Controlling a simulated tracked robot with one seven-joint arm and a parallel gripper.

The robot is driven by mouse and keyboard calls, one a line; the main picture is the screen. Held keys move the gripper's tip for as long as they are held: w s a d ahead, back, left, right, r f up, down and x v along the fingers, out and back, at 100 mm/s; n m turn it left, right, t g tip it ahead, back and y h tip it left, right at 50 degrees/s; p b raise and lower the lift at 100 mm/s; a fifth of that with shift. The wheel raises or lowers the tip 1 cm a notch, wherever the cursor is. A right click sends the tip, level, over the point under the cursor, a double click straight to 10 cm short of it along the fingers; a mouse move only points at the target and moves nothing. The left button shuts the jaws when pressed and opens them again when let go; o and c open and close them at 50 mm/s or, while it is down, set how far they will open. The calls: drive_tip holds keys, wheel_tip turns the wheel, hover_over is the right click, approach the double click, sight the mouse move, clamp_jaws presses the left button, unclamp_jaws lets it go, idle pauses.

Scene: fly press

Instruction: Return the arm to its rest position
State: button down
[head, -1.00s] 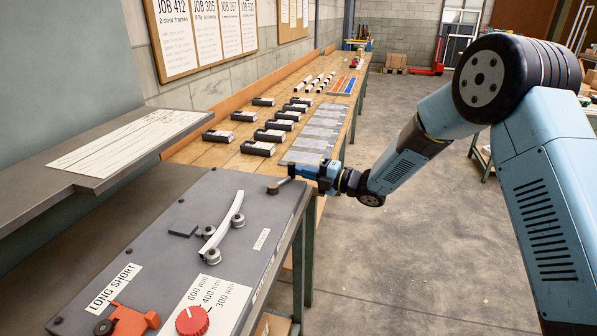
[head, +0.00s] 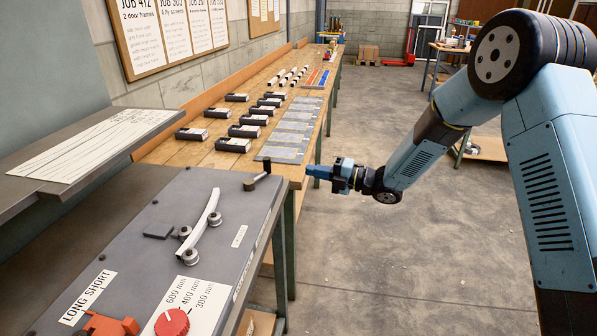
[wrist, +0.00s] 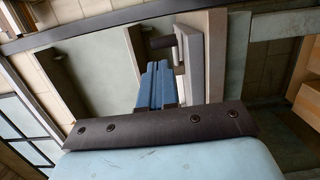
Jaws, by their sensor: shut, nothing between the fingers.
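My gripper (head: 318,172) is at the end of my blue arm, in the middle of the head view. It is beyond the right edge of the grey press top, over open floor beside the bench. In the wrist view its blue fingers (wrist: 157,86) are together with nothing between them. The press lever (head: 258,176) stands tilted on the far right corner of the press top, a short way left of the gripper and apart from it.
The grey press top (head: 100,240) carries a curved white strip (head: 208,222) between rollers and a red dial (head: 172,322). The wooden bench (head: 200,157) behind holds several dark boxes and grey plates.

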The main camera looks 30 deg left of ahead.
drive_tip(key=shift+w+d, duration=0.3)
drive_tip(key=shift+d, duration=0.25)
drive_tip(key=shift+w+d, duration=0.3)
drive_tip(key=shift+d, duration=0.25)
